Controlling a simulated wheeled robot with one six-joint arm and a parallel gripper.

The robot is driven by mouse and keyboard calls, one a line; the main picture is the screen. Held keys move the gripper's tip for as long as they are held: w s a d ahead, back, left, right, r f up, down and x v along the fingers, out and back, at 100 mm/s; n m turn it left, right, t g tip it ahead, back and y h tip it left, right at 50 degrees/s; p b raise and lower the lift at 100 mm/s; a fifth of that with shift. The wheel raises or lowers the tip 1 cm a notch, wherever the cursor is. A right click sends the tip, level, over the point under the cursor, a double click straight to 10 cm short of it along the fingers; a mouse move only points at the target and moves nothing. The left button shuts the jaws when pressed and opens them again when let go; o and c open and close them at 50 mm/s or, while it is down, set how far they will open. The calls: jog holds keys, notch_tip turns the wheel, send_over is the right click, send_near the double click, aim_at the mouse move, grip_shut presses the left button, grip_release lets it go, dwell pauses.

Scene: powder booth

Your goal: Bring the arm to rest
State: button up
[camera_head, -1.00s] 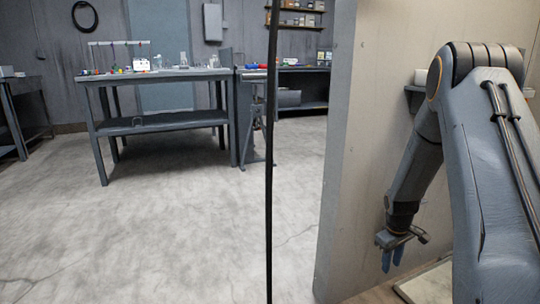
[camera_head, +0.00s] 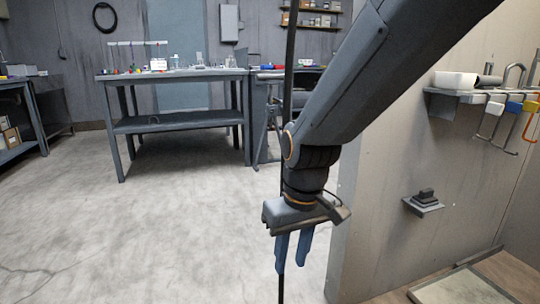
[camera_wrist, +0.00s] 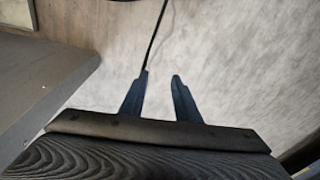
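My gripper (camera_head: 293,252) hangs fingers down in the middle of the head view, at the end of my arm, which comes in from the upper right. Its two blue fingers are apart with nothing between them. In the wrist view the fingers (camera_wrist: 160,88) also stand apart, over pale concrete floor. A thin dark cable or pole (camera_wrist: 152,45) shows beyond the left fingertip. How far it is from the fingers, I cannot tell.
A booth wall (camera_head: 385,190) stands right of the gripper, with a hook shelf (camera_head: 460,96) and a small bracket (camera_head: 424,204). A pale panel (camera_head: 460,288) lies at lower right. A workbench (camera_head: 180,125) stands at the back.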

jog(key=s+a+r+g+y, duration=0.1)
jog(key=s+a+r, duration=0.15)
jog(key=s, duration=0.55)
jog(key=s+a+r, duration=0.1)
jog(key=s+a, duration=0.2)
jog(key=s, duration=0.5)
jog(key=d+r+m+h+p, duration=0.1)
jog(key=d+r+m+p, duration=0.1)
jog(key=d+r+p, duration=0.8)
jog(key=d+r+m+h+p, duration=0.1)
jog(key=d+r+m+p, duration=0.2)
jog(key=d+r+p, duration=0.7)
notch_tip(320, 180, up, 6)
jog(key=p, duration=1.5)
jog(key=shift+s+d+f, duration=0.25)
jog(key=shift+d, duration=0.1)
